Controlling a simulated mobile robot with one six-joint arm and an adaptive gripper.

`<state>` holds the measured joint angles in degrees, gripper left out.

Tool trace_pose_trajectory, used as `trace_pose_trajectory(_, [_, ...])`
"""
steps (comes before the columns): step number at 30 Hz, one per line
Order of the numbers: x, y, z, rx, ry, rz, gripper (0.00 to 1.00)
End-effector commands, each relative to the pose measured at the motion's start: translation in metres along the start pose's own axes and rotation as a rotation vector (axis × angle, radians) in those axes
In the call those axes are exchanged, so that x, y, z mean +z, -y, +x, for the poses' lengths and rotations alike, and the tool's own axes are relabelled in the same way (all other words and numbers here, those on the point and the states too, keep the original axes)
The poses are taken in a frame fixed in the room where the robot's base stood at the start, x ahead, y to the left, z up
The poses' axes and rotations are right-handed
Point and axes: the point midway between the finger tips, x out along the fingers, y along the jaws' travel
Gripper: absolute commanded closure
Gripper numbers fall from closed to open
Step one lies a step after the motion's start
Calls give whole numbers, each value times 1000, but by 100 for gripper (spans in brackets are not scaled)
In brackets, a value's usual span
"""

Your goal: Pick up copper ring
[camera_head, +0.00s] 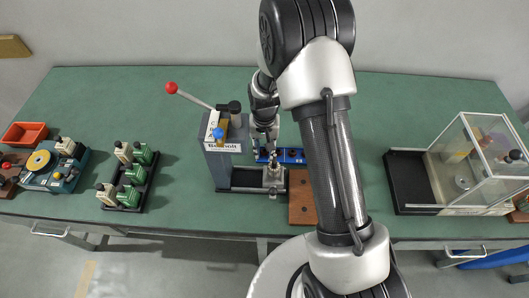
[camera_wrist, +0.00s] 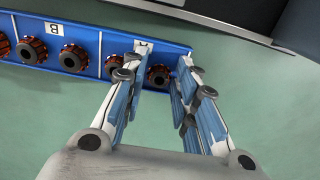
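In the wrist view a blue tray (camera_wrist: 95,38) holds several copper rings with dark centres in a row. One copper ring (camera_wrist: 158,74) at the tray's right end shows between my two fingers. My gripper (camera_wrist: 165,54) is open, with its fingers apart on either side of that ring and a gap to each finger. I cannot tell how high the fingertips are above the tray. Other copper rings (camera_wrist: 73,58) lie to the left. In the head view my gripper (camera_head: 267,151) is over the left part of the blue tray (camera_head: 292,156), and the rings there are too small to tell.
A grey press (camera_head: 220,160) with a red-knobbed lever stands just left of my gripper. A brown board (camera_head: 302,200) lies in front of the tray. A black rack (camera_head: 128,185) of green and cream parts is at left. A clear case (camera_head: 470,150) stands at right.

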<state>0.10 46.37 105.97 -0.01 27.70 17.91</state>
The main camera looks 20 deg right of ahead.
Motion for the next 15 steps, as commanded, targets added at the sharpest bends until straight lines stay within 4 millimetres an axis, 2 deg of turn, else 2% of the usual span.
trace_pose_trajectory(2, [0, 0, -1, 0, -1, 0, 73])
trace_pose_trajectory(11, [0, 0, -1, 0, -1, 0, 92])
trace_pose_trajectory(15, [0, 0, -1, 0, -1, 0, 93])
